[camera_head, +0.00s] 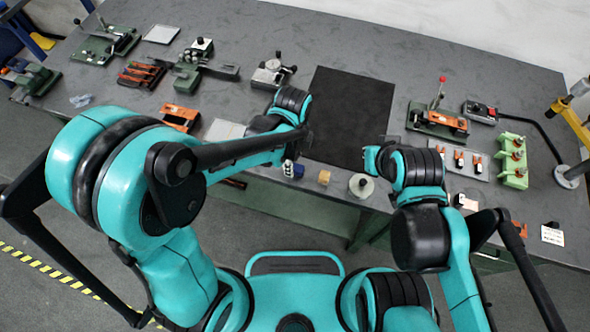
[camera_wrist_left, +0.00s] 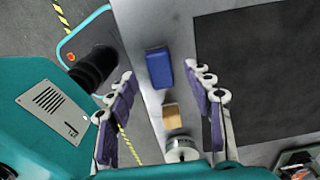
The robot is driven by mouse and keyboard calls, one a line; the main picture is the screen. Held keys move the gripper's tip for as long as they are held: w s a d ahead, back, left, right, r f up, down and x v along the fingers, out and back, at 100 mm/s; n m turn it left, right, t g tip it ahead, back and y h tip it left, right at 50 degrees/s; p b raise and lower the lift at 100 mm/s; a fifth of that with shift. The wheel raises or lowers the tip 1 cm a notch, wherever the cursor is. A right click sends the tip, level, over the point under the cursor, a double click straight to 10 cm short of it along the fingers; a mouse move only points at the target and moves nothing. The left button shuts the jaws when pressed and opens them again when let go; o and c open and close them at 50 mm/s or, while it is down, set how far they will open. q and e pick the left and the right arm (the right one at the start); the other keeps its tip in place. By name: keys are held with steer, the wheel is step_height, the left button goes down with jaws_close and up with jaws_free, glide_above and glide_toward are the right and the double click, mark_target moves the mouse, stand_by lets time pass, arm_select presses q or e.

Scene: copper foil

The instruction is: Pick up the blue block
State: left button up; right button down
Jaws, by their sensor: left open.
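The blue block (camera_head: 299,170) lies near the front edge of the grey table, left of a small tan block (camera_head: 324,177). In the left wrist view the blue block (camera_wrist_left: 160,68) lies between the lines of the two fingers, ahead of the palm. My left gripper (camera_head: 289,167) is beside the block in the head view, and its arm hides part of the surroundings. In the left wrist view the gripper (camera_wrist_left: 160,82) is open with nothing held. My right gripper (camera_head: 371,158) is by the right side of the mat; its fingers are not clear.
The tan block (camera_wrist_left: 171,115) and a round metal weight (camera_head: 361,185) stand close by along the table's front edge. A black mat (camera_head: 350,110) lies behind them, mostly bare. Clamps, fixtures and a green rack (camera_head: 513,160) stand farther off.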

arm_select(q)
step_height(320, 180, down, 3)
steer(key=shift+r+b, duration=0.1)
steer(key=shift+b, duration=0.25)
jaws_close()
steer(key=shift+r, duration=0.15)
step_height(320, 180, up, 5)
steer(key=shift+f+p, duration=0.2)
steer(key=shift+p, duration=0.95)
steer(key=s+d+r+p, duration=0.2)
steer(key=s+d+r, duration=0.4)
steer(key=d, duration=0.3)
steer(key=shift+s+d+p, duration=0.2)
steer(key=shift+d+p, duration=0.15)
steer(key=shift+d, duration=0.05)
steer(key=shift+r, duration=0.1)
